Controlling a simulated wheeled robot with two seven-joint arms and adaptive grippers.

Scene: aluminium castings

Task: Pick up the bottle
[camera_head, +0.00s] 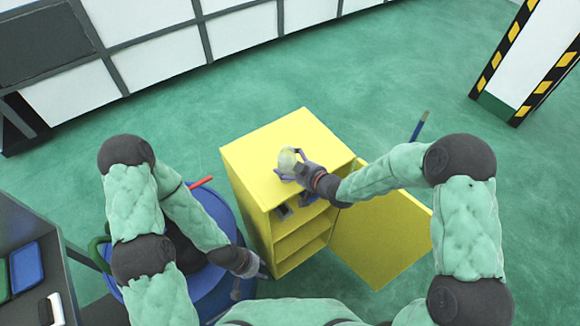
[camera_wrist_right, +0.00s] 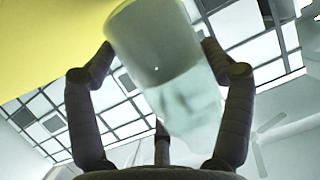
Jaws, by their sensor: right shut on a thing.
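The bottle (camera_head: 287,159) is pale and translucent, at the front left part of the yellow cabinet's top in the head view. My right gripper (camera_head: 286,173) is shut on it. In the right wrist view the bottle (camera_wrist_right: 165,75) is between the fingers of my right gripper (camera_wrist_right: 158,62) and looks slightly tilted in the picture. Whether its base touches the cabinet top cannot be told. My left gripper (camera_head: 262,272) is low, left of the cabinet and beside the blue barrel, away from the bottle. Its fingers are too small to judge.
The yellow cabinet (camera_head: 262,153) has open shelves and its door (camera_head: 385,238) swung out to the right. A blue barrel (camera_head: 222,208) with a red-handled item stands left of it. A dark table (camera_head: 25,225) with trays is at far left.

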